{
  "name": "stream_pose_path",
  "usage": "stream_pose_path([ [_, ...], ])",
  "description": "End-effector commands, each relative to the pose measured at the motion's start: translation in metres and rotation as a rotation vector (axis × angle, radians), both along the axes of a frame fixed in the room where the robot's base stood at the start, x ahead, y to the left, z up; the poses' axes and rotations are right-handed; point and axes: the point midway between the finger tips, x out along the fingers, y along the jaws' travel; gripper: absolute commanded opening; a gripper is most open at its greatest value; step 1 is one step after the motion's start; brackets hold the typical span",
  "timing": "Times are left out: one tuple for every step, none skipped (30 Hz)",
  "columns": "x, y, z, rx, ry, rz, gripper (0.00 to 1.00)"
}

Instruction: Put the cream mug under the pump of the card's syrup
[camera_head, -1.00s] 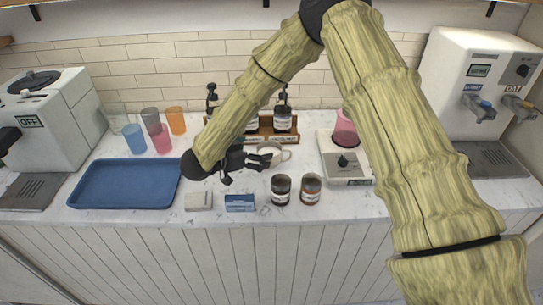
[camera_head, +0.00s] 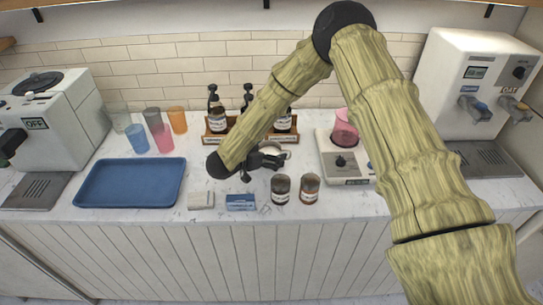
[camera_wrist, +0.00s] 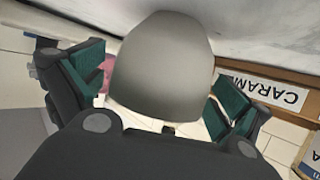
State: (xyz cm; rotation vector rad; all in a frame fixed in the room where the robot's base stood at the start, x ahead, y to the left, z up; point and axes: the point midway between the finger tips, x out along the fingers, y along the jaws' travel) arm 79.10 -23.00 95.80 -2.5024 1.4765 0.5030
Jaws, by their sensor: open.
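The cream mug (camera_head: 288,153) stands on the counter in front of the syrup rack, mostly hidden behind my gripper in the head view. My gripper (camera_head: 268,160) is open and low at the mug. In the wrist view the mug (camera_wrist: 165,70), shaded grey, sits between the green pads of my gripper (camera_wrist: 158,95), with no clear contact. A CARAMEL label (camera_wrist: 262,89) shows in the wrist view. I cannot make out a syrup card.
Two dark jars (camera_head: 280,188) (camera_head: 310,187) stand close in front of my gripper. A blue box (camera_head: 240,202) and a pale box (camera_head: 201,200) lie at the front edge.

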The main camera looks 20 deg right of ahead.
Motion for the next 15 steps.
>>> stream_pose_path([
  [0.0,0.0,-0.0001,0.0,0.0,0.0,1.0],
  [-0.0001,0.0001,-0.0001,0.0,0.0,0.0,0.98],
  [-0.0001,0.0001,-0.0001,0.0,0.0,0.0,0.91],
  [-0.0001,0.0002,0.0,0.0,0.0,0.0,0.85],
  [-0.0001,0.0002,0.0,0.0,0.0,0.0,0.8],
  [-0.0002,0.0003,0.0,0.0,0.0,0.0,0.73],
  [-0.0002,0.0003,0.0,0.0,0.0,0.0,0.67],
  [-0.0001,0.0003,0.0,0.0,0.0,0.0,0.62],
  [-0.0002,0.0003,0.0,0.0,0.0,0.0,0.54],
  [-0.0001,0.0004,0.0001,0.0,0.0,0.0,0.49],
  [-0.0001,0.0004,0.0001,0.0,0.0,0.0,0.44],
  [0.0001,0.0004,0.0006,-0.001,0.0,0.0,0.38],
  [0.0001,0.0005,0.0007,-0.001,0.0,0.0,0.38],
  [0.0001,0.0005,0.0006,-0.001,0.0,0.0,0.38],
  [0.0001,0.0005,0.0006,-0.001,0.0,0.0,0.38],
])
